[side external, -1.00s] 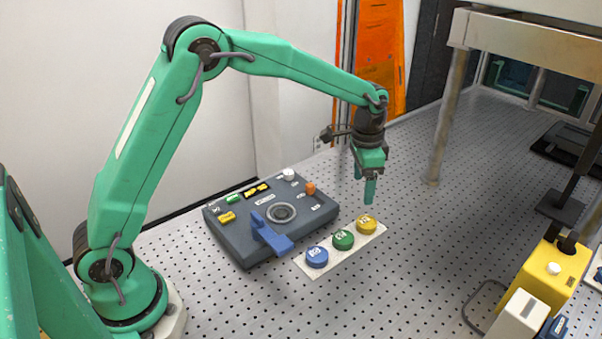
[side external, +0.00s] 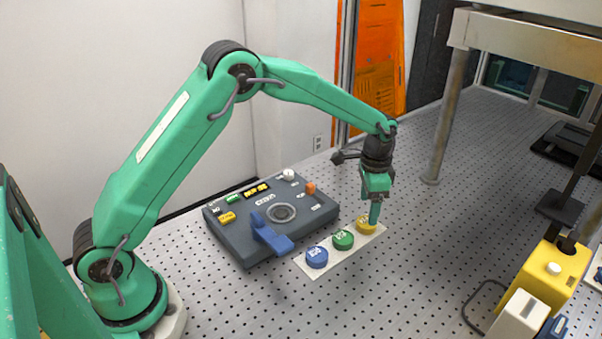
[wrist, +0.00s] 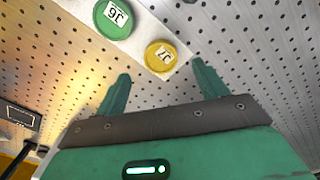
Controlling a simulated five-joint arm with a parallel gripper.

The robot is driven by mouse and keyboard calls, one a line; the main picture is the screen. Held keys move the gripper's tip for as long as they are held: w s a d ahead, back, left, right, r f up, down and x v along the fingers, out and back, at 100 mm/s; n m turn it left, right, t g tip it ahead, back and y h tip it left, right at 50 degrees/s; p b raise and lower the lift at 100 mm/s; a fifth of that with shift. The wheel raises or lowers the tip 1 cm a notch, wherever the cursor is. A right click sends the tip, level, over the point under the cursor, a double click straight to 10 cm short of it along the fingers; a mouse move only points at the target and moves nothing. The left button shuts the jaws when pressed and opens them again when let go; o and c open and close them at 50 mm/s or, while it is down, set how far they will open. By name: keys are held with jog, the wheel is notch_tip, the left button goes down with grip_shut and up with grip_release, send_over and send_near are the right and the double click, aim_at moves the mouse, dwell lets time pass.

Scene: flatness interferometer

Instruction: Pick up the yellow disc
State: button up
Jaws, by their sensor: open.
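The yellow disc (side external: 364,227) lies at the right end of a white strip (side external: 343,256) on the perforated table, with a printed label on top. My gripper (side external: 374,216) points down at it, fingertips at the disc's right side in the side view, partly covering it. In the wrist view the yellow disc (wrist: 160,56) lies ahead of the two open fingers (wrist: 162,76), within the gap between them. The jaws are empty. Whether a finger touches the disc cannot be told.
A green disc (side external: 343,239) and a blue disc (side external: 316,256) sit on the same strip. A dark instrument box (side external: 235,240) with a blue lever (side external: 270,236) stands to the left. A metal frame leg (side external: 447,120) and a yellow block (side external: 548,275) stand right. Bare table lies between.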

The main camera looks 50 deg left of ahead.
jog(key=shift+w+f, duration=0.1)
jog(key=shift+f, duration=2.45)
jog(key=c, duration=1.1)
jog(key=shift+r, duration=0.15)
jog(key=shift+r, duration=0.55)
jog(key=r, duration=0.3)
jog(key=shift+s+d+r, duration=0.1)
jog(key=shift+s+d, duration=0.15)
jog(key=shift+d, duration=0.1)
jog(key=s+d+r, duration=0.6)
jog(key=s+d, duration=0.1)
jog(key=d, duration=0.1)
jog(key=shift+d+r, duration=0.15)
jog(key=shift+r, duration=0.05)
